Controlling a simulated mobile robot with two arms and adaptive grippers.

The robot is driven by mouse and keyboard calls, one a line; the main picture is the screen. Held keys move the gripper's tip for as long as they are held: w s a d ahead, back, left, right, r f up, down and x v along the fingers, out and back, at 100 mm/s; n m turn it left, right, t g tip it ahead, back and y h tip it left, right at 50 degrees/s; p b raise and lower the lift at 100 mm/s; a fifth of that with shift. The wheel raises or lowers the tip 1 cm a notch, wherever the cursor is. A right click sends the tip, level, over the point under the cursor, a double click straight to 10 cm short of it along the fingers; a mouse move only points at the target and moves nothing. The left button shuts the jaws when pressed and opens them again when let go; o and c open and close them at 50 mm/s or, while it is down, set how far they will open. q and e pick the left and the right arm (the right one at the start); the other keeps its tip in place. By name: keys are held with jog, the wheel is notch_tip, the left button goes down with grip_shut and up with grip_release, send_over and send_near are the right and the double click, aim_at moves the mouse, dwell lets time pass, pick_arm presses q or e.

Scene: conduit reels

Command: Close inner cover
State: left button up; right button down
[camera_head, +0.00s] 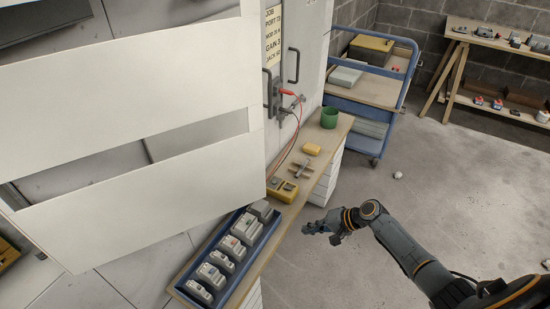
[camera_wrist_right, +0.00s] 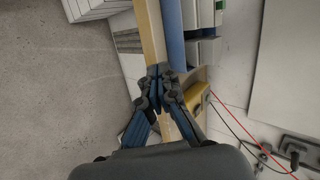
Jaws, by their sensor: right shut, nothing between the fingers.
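A large white panel with a long horizontal slot, which looks like the inner cover (camera_head: 130,85), fills the left of the head view. It stands swung out, away from the grey-white wall behind it. Its hinge cannot be made out. My right gripper (camera_head: 310,228) is shut and empty in the head view, right of the workbench and apart from the panel. In the right wrist view the fingertips (camera_wrist_right: 160,72) meet over the bench edge, with nothing between them. My left gripper is not in view.
The narrow wooden bench (camera_head: 325,140) holds a blue tray (camera_head: 224,296) of several grey modules, a yellow meter (camera_head: 281,190) with a red lead, and a green cup (camera_head: 329,118). A blue trolley (camera_head: 375,108) stands behind. The floor at right is mostly clear.

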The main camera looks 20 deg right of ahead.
aim_at(263, 144)
jog(key=w+a+r+n+y, duration=0.1)
jog(key=w+r+y, duration=0.1)
jog(key=r, duration=0.7)
jog(key=w+a+r+y, duration=0.1)
jog(key=w+r+y, duration=0.15)
jog(key=r, duration=0.75)
jog(key=s+a+r+n+g+y+b, duration=0.1)
jog(key=s+r+n+y, duration=0.15)
jog(key=r, duration=0.65)
jog(key=s+a+r+n+g+y, duration=0.1)
jog(key=s+r+n+y, duration=0.15)
jog(key=r, duration=0.65)
jog(key=s+a+p, duration=0.1)
jog(key=a+p, duration=0.4)
jog(key=a, duration=0.4)
jog(key=shift+s+a+y, duration=0.1)
jog(key=shift+y, duration=0.15)
jog(key=shift+s+m, duration=0.1)
jog(key=shift+m, duration=0.2)
